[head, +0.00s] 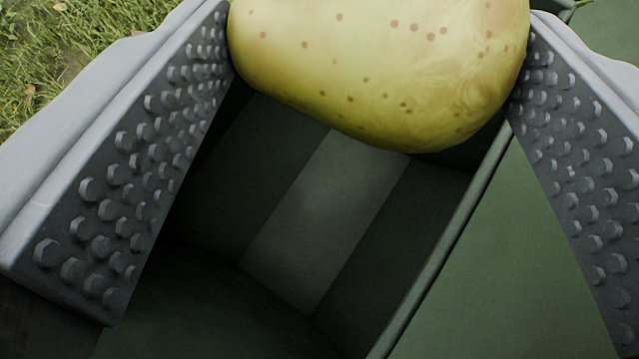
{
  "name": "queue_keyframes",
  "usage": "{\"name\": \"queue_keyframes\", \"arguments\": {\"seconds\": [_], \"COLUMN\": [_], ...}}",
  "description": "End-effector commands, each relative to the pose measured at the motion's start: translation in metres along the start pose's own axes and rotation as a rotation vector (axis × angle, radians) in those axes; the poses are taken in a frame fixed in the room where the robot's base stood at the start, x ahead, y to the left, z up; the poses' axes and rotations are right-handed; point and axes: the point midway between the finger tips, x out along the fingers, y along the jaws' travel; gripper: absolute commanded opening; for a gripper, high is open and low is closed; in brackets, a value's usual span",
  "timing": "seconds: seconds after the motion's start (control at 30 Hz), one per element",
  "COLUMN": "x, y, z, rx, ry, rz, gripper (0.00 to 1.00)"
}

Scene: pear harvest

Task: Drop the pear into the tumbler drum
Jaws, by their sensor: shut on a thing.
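A yellow-green pear with brown specks (385,60) is at the top of the view, its upper part cut off by the frame edge. My gripper (380,55) has one grey studded jaw on each side of the pear and is shut on it. Below and behind the pear is a dark green, box-like opening (470,225) with a lighter grey strip on its inner wall. The pear is held above this opening. I cannot tell whether it is the tumbler drum, as only part of it shows.
Green panel surface (510,270) lies to the right of the opening, beyond a straight raised rim. Grass (70,55) shows at the upper left. The jaws hide parts of the opening's surroundings.

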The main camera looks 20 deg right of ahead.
Motion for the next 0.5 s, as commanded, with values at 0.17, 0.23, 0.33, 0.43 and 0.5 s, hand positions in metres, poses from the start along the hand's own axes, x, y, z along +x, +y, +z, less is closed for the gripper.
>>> {"name": "queue_keyframes", "arguments": {"seconds": [0.17, 0.23, 0.33, 0.43, 0.5], "x": [0.0018, 0.0017, 0.0016, 0.0017, 0.0017], "y": [0.0003, 0.0004, 0.0004, 0.0004, 0.0004], "z": [0.0042, 0.0042, 0.0043, 0.0045, 0.0047], "rx": [0.002, 0.002, 0.002, 0.003, 0.003], "ry": [-0.002, -0.003, -0.003, -0.003, -0.004], "rz": [0.000, 0.000, 0.000, 0.000, 0.000], "gripper": [0.37, 0.37, 0.64, 0.87, 0.87]}}
